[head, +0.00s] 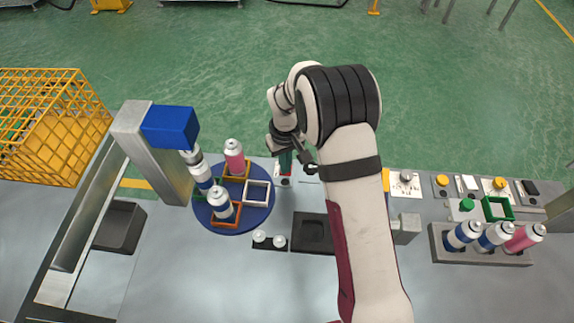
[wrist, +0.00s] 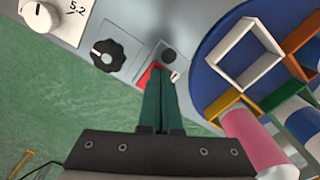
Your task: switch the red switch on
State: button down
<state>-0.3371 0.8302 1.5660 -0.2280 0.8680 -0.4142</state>
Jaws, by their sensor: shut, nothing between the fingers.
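The red switch (wrist: 147,77) shows in the wrist view on the grey panel, partly hidden behind my fingertips. In the head view a small bit of red (head: 285,173) shows just below my fingers. My gripper (wrist: 161,74) is shut, its two green fingers side by side with nothing between them. The fingertips (head: 285,167) are right at the switch; I cannot tell whether they touch it. Which way the switch is set is hidden.
A black knob (wrist: 108,54) and a white dial (wrist: 39,17) are beside the switch. A blue turntable (head: 258,215) with square holders and cans stands close by. A rack (head: 480,257) holds several cans at right. A yellow cage (head: 50,125) is at left.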

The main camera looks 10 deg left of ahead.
jog(key=shift+f, duration=0.35)
jog(key=shift+r, duration=0.1)
notch_tip(320, 180, up, 10)
jog(key=shift+r, duration=0.25)
dwell(0.7)
